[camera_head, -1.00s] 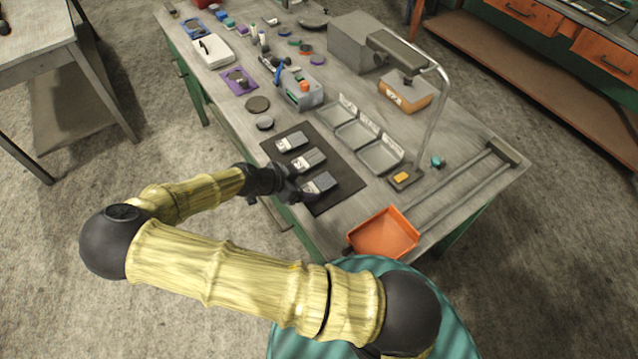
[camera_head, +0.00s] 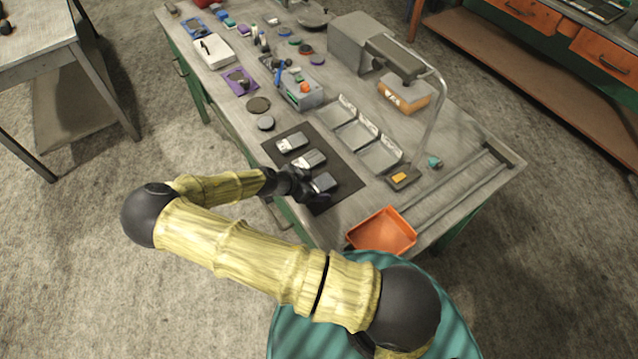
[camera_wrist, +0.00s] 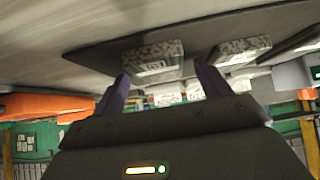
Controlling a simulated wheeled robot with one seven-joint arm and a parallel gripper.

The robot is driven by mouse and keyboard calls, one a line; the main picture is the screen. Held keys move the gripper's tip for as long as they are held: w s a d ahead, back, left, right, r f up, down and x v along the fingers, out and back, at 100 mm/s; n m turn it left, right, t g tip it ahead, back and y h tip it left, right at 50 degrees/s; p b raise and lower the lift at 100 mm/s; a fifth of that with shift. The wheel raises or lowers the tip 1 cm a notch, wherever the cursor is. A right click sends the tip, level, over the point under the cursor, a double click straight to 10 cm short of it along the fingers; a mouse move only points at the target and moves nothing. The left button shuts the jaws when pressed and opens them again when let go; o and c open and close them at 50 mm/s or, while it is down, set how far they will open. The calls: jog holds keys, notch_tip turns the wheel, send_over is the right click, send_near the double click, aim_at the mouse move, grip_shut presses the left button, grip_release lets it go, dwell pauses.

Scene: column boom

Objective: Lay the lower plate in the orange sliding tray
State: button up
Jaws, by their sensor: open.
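Three grey rectangular plates with pale labelled ends lie in a row on a dark mat (camera_head: 341,187). The lowest plate (camera_head: 323,182) is the one nearest the orange tray. My gripper (camera_head: 304,190) is low over the mat at this plate's left end, its fingers partly hard to make out. In the wrist view my gripper (camera_wrist: 165,84) is open, with a speckled grey plate (camera_wrist: 153,58) ahead between the fingertips; I see no grip on it. The orange sliding tray (camera_head: 382,231) looks empty and sits at the table's front corner; it also shows in the wrist view (camera_wrist: 45,106).
The middle plate (camera_head: 309,160) and upper plate (camera_head: 292,142) lie close beyond. Grey bins (camera_head: 379,157) stand right of the mat. A lamp with a thin curved post (camera_head: 436,120) rises near them. Rails (camera_head: 455,190) run behind the tray.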

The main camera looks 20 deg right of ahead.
dwell(0.4)
grip_shut()
notch_tip(320, 180, up, 10)
jog(key=b, duration=0.2)
dwell(0.6)
dwell(0.4)
